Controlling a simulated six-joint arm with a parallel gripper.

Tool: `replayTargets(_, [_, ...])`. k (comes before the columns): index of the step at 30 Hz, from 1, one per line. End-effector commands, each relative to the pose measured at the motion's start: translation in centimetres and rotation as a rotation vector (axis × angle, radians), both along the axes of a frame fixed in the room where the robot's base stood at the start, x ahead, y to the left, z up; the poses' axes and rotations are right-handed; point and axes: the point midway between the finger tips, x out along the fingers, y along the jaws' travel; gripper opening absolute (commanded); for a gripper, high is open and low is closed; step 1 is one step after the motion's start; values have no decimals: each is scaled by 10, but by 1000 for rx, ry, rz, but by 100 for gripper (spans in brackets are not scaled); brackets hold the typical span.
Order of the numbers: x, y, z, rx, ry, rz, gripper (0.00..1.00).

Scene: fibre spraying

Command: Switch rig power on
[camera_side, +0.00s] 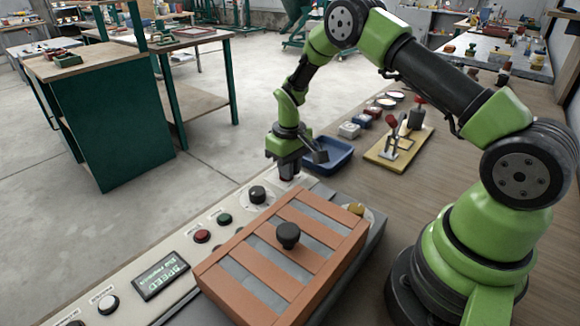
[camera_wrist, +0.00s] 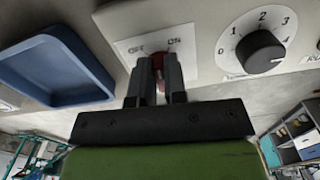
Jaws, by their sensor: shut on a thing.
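My gripper (camera_wrist: 160,92) is shut on the red power switch (camera_wrist: 157,62) in the wrist view. The switch sits on a white plate (camera_wrist: 185,40) marked "OFF" on the left and "ON" on the right. Its red tip shows between the two dark fingers, and the fingers hide most of it, so I cannot tell its position. In the side view my gripper (camera_side: 288,172) points down at the far end of the grey control panel (camera_side: 215,212), where the switch is hidden.
A black numbered dial (camera_wrist: 261,52) is right of the switch. A blue tray (camera_side: 330,154) lies beside the panel's far end. Red (camera_side: 202,236) and green (camera_side: 224,219) buttons, a "SPEED" display (camera_side: 160,275) and a slatted orange-brown cover (camera_side: 240,290) with a black knob are nearer.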

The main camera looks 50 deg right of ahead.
Motion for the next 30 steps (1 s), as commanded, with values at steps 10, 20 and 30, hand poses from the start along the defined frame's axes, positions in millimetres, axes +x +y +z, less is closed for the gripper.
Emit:
replayTargets(10, [0, 3, 0, 0, 2, -304, 0])
replayTargets(20, [1, 5, 1, 0, 2, -487, 0])
replayTargets(30, [1, 5, 1, 0, 3, -549, 0])
